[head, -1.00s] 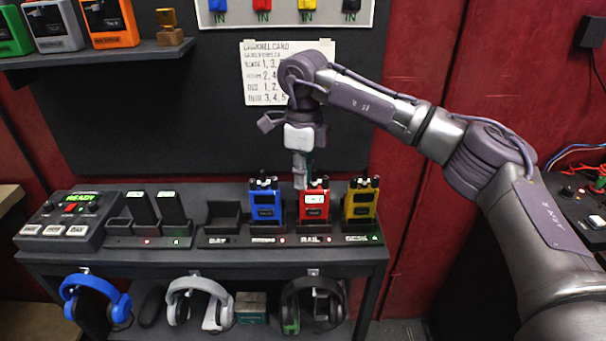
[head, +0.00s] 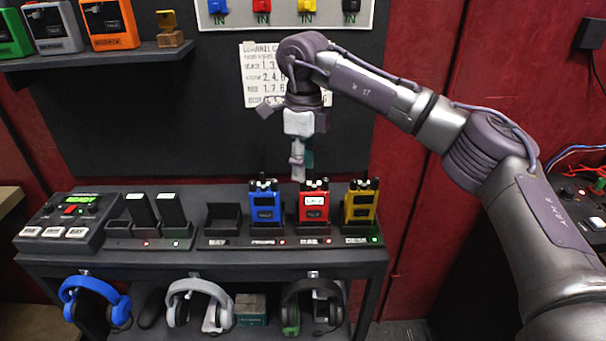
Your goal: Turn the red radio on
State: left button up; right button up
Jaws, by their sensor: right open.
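The red radio (head: 313,204) stands upright in a dock on the dark table, between the blue radio (head: 265,205) and the yellow radio (head: 361,206). Its small screen is lit white, and short knobs show on its top. My right gripper (head: 298,177) points down just above the red radio's top left, with a small gap visible between them. It is open and holds nothing that I can see. My left gripper is not in view.
An empty dock (head: 222,219) is left of the blue radio. Headphones (head: 312,302) hang below the table's front. A paper card (head: 258,75) is on the wall behind my right arm.

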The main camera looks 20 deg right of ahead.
notch_tip(320, 180, up, 9)
jog(key=shift+d+f, duration=0.1)
jog(key=shift+d, duration=0.05)
dwell(0.4)
